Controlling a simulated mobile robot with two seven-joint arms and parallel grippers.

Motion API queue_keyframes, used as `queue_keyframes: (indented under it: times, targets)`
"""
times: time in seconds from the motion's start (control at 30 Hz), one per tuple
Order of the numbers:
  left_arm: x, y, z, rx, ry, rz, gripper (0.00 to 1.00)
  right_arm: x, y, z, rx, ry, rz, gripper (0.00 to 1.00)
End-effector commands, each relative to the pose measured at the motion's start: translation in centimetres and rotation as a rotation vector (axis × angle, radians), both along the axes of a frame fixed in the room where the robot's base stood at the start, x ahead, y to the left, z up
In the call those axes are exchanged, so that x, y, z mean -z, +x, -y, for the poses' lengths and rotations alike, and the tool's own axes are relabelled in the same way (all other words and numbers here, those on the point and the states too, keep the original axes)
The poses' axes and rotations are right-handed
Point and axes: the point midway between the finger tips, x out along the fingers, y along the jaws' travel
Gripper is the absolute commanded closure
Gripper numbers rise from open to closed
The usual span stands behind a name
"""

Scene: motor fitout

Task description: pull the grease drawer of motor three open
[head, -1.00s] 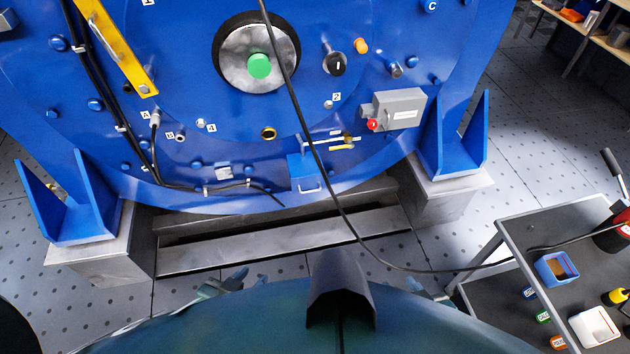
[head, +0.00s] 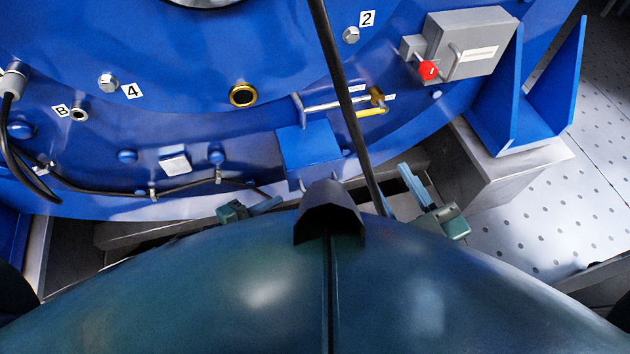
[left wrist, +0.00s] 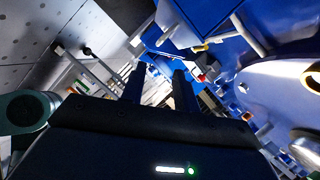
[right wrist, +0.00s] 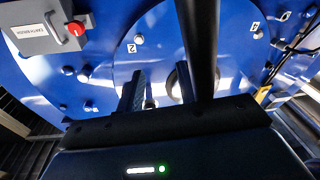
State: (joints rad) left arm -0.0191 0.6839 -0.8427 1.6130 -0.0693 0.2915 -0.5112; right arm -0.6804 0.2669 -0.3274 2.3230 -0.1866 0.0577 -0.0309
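The grease drawer (head: 310,147) is a blue box low on the blue motor face. Its front and handle are partly hidden behind a dark part of my body in the head view. My left gripper (head: 262,206) is below and left of the drawer, apart from it. In the left wrist view its two dark fingers (left wrist: 159,82) are spread with nothing between them. My right gripper (head: 416,188) is below and right of the drawer. In the right wrist view its fingers (right wrist: 158,88) are apart and empty, facing the motor.
A black cable (head: 345,90) hangs in front of the motor, just right of the drawer. A brass-ended rod (head: 345,103) sits above right of it. A grey box with a red knob (head: 468,43) is farther right. Blue support brackets (head: 530,95) stand at the right.

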Motion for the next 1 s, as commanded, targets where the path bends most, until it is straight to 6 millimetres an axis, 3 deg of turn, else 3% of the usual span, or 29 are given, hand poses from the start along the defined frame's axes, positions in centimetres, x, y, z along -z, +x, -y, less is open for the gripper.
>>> queue_keyframes:
  times: [0.23, 0.7, 1.0]
  targets:
    - [1.0, 1.2, 1.3, 0.015, 0.009, 0.017, 0.69, 0.3, -0.2, -0.3, -0.016, 0.008, 0.038, 0.64]
    - [3.1, 6.7, 8.4, 0.015, 0.009, 0.015, 0.69, 0.4, 0.1, -0.8, -0.039, 0.088, 0.056, 0.64]
    - [3.4, 7.9, 9.9, 0.014, 0.011, 0.012, 0.69, 0.4, 0.1, -1.0, -0.046, 0.113, 0.049, 0.64]
